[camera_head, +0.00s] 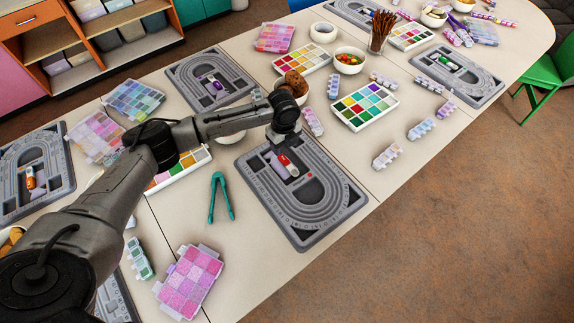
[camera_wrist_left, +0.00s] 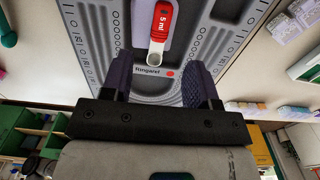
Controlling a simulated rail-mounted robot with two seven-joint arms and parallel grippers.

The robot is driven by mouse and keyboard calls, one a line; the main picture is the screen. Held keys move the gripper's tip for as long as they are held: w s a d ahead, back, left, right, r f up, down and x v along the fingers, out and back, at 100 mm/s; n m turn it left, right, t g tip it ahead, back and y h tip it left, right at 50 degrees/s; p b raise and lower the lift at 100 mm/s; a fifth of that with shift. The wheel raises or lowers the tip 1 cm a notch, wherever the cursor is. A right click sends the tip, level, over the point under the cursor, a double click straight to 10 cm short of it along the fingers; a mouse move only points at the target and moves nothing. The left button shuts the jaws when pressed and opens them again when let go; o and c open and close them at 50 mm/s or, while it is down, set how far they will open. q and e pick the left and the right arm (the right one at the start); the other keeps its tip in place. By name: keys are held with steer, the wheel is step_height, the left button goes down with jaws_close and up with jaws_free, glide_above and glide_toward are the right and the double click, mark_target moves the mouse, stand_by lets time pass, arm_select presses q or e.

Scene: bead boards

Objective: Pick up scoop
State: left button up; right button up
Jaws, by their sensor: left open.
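The scoop (camera_head: 288,166) lies on the middle of the grey bead board (camera_head: 318,228). It has a red handle marked "5 ml" and a pale bowl. It also shows in the left wrist view (camera_wrist_left: 161,31), its bowl end toward my fingers, beside a lilac piece. My left gripper (camera_head: 283,143) is over the inner end of this board, close to the scoop. In the left wrist view its two dark fingers (camera_wrist_left: 159,86) are apart, with nothing between them. A red dot and a name label show on the board. My right gripper is not in view.
Teal tongs (camera_head: 220,197) lie left of the board, and a pink bead box (camera_head: 190,281) lies nearer. A colourful bead tray (camera_head: 364,106) and several small bead boxes lie to the right. Another bead board (camera_head: 210,82) lies behind. The table's front edge passes close to the board.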

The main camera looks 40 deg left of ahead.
mark_target(285, 160)
arm_select(q)
steer(key=shift+f+b, duration=0.3)
steer(key=shift+f, duration=1.4)
steer(key=shift+f+b, duration=0.85)
steer(key=shift+f, duration=1.75)
steer(key=shift+c, duration=0.8)
steer(key=c, duration=0.8)
